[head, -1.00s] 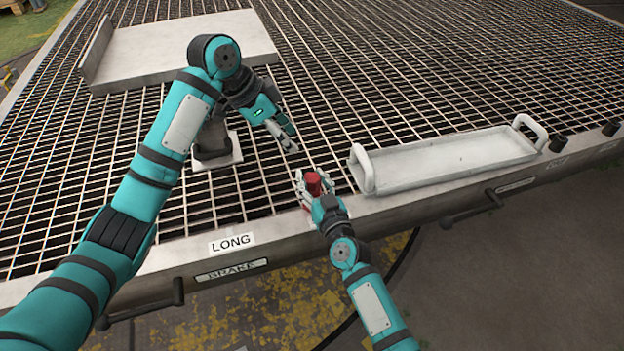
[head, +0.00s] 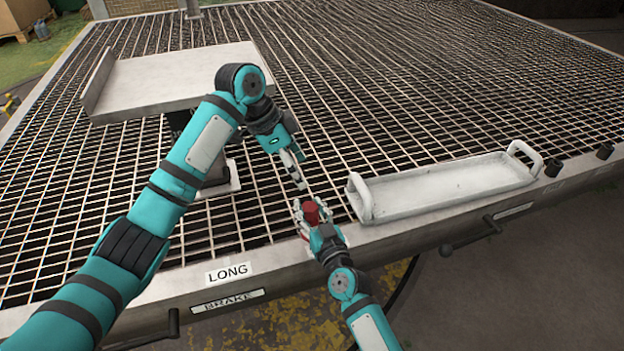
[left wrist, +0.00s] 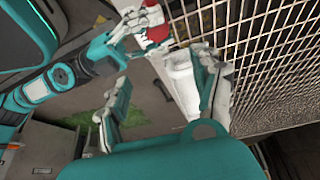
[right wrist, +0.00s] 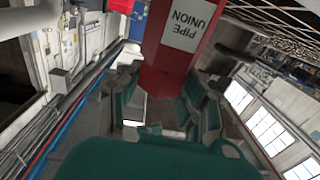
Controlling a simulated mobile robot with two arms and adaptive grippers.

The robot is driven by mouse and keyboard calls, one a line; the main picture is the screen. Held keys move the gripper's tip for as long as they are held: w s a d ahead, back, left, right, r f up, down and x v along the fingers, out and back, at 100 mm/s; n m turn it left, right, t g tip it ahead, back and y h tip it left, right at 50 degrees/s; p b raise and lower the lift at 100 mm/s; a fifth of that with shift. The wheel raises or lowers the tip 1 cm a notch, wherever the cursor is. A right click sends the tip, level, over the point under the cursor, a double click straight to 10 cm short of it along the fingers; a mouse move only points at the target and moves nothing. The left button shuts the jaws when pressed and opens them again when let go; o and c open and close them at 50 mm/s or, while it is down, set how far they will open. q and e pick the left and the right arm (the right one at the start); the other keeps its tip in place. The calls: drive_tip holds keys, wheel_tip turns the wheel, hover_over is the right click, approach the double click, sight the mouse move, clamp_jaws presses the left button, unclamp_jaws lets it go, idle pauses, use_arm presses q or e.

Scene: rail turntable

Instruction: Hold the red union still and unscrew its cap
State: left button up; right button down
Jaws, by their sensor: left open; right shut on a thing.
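The red union (head: 312,213) is in my right gripper (head: 309,222), held above the grating near the table's front edge. In the right wrist view the red union (right wrist: 180,50) fills the space between the fingers and carries a white label reading "PIPE UNION". It also shows in the left wrist view (left wrist: 157,33) at the top. I cannot tell the cap apart from the body. My left gripper (head: 299,181) is open and empty, just above and behind the union in the head view, apart from it. Its spread fingers show in the left wrist view.
A white tray with two handles (head: 440,190) lies right of the union. A raised grey plate (head: 180,82) stands at the back left on a post. The metal grating (head: 400,110) is mostly clear. Labels "LONG" (head: 229,273) and "BRAKE" (head: 228,300) mark the front edge.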

sight(313, 207)
use_arm(q)
drive_tip(key=d+f+m+y, duration=0.1)
drive_tip(key=f, duration=0.3)
drive_tip(key=d+f+m+g+y, duration=0.1)
drive_tip(key=f+y, duration=0.1)
drive_tip(key=f, duration=0.3)
drive_tip(key=d+f+m+y, duration=0.1)
drive_tip(key=f, duration=0.3)
drive_tip(key=shift+w+d+f+g+y, duration=0.2)
drive_tip(key=shift+w+d+g+y, duration=0.05)
drive_tip(key=shift+w+g+y, duration=0.15)
drive_tip(key=shift+s, duration=0.1)
drive_tip(key=c, duration=1)
drive_tip(key=o, duration=1)
use_arm(e)
drive_tip(key=shift+d, duration=0.1)
use_arm(q)
drive_tip(key=shift+r, duration=0.1)
